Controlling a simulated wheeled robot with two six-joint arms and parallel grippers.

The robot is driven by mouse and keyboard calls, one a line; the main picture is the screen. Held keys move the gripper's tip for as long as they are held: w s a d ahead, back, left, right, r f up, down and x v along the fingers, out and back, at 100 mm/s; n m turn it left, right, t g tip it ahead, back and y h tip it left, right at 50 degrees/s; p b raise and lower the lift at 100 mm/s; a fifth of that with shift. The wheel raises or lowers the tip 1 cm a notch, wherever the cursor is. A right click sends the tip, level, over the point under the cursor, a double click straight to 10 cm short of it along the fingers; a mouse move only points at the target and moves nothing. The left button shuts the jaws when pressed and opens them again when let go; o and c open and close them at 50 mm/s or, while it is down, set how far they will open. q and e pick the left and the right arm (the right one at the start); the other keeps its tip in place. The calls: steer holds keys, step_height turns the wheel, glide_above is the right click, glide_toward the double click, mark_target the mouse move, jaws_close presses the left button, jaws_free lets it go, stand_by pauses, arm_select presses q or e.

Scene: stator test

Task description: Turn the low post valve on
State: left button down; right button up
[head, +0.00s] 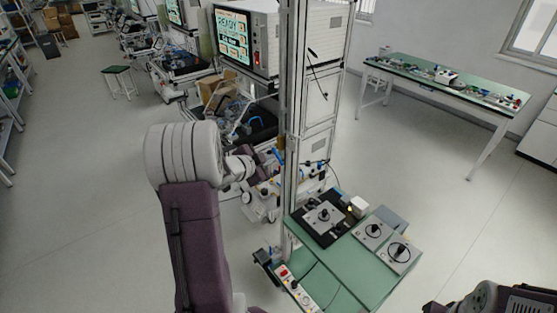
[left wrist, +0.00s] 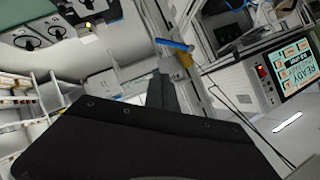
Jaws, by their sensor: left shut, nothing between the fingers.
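A valve with a blue lever (left wrist: 172,45) and a brass-coloured body (left wrist: 185,60) shows beside a metal post in the left wrist view. The lever lies slanted across the picture there, apart from my dark finger part (left wrist: 161,95). In the head view the upright metal post (head: 291,110) stands at the middle, with small blue parts (head: 277,154) low beside it. My left gripper (head: 264,165) is shut and empty close to the left of the post. It partly hides the low fittings, so I cannot tell whether it touches them.
A green table (head: 345,267) with plates and knobs stands right of the post. A white cabinet with a READY screen (head: 234,35) is behind it. Open floor (head: 90,200) lies to the left.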

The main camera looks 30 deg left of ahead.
mark_target(279, 159)
arm_select(q)
steer(key=x, duration=0.3)
steer(key=a+f+p+x, duration=0.1)
steer(key=x, duration=0.2)
steer(key=p+x, duration=0.1)
steer(key=x, duration=0.2)
steer(key=shift+a+f, duration=0.2)
steer(key=shift+f, duration=0.1)
steer(key=shift+w+a+f, duration=0.1)
steer(key=shift+a+f, duration=0.2)
steer(key=shift+f, duration=0.2)
